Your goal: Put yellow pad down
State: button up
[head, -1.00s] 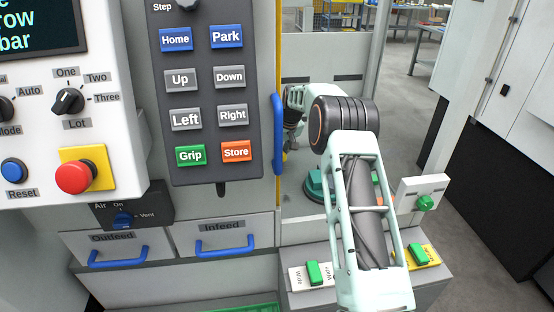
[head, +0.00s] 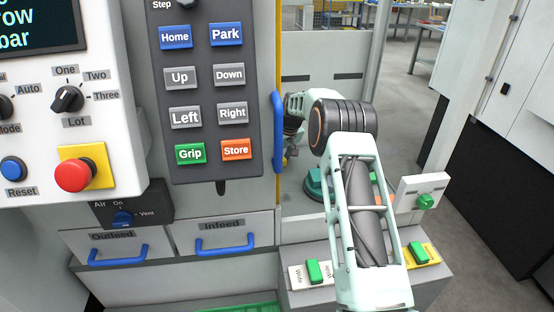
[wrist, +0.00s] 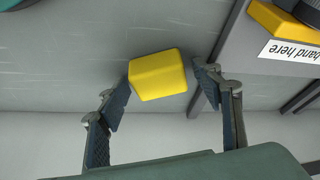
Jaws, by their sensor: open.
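The yellow pad (wrist: 157,75) is a small block on or just above a grey surface in the wrist view. It lies between and slightly beyond the fingertips of my gripper (wrist: 163,88). The fingers are spread, with a gap to the pad on the right; the left fingertip is close to it, and I cannot tell whether they touch.
A yellow block (wrist: 285,22) with a dark round part and a "hand here" label (wrist: 290,52) stands at upper right in the wrist view. In the head view, a blue handle (head: 278,132) and the button panel (head: 208,100) stand left of my arm.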

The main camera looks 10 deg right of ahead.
jog(key=v, duration=1.2)
jog(key=shift+b, duration=0.4)
jog(key=shift+r, duration=0.1)
